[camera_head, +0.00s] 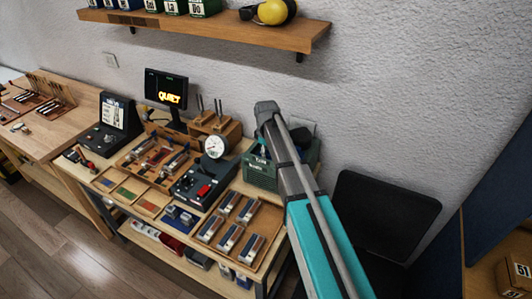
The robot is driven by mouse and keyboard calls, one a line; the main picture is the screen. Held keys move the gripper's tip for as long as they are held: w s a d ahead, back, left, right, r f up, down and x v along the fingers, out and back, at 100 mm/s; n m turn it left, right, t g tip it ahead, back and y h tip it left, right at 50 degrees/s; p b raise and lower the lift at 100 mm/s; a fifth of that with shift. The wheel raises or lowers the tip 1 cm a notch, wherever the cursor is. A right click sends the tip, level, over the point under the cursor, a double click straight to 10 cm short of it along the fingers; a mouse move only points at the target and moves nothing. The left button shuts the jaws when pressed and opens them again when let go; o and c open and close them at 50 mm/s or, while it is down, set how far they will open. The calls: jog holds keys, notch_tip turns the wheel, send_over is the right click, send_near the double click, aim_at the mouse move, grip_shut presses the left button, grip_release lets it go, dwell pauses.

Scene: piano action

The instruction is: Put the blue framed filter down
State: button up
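My teal and grey arm (314,236) reaches from the lower right up to a grey joint (267,109) above the back right of the workbench. Dark parts below that joint, over a green bin (262,174), may be my gripper, but they are too small and too covered by the arm to make out. I cannot see its fingers or whether it holds anything. I cannot pick out a blue framed filter for certain. Small blue-topped pieces (181,216) stand near the front of the workbench, too small to identify.
A wooden tray (262,239) with several blocks lies at the bench's front right. A dark control box (202,184), a round dial (215,146) and a screen reading "QUIET" (166,89) stand nearby. A black chair (385,215) is right of the bench. A wall shelf (217,29) hangs above.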

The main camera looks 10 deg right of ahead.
jog(key=shift+r, duration=0.25)
notch_tip(320, 180, up, 12)
jog(key=p, duration=1.2)
jog(key=shift+f, duration=0.1)
dwell(0.8)
jog(key=s+d+m, duration=0.3)
jog(key=s+m, duration=0.2)
jog(key=s, duration=0.7)
jog(key=s+d+m, duration=0.4)
jog(key=s+m, duration=0.2)
jog(key=s, duration=0.7)
jog(key=shift+d, duration=0.2)
notch_tip(320, 180, down, 11)
jog(key=b, duration=1)
jog(key=shift+b, duration=0.3)
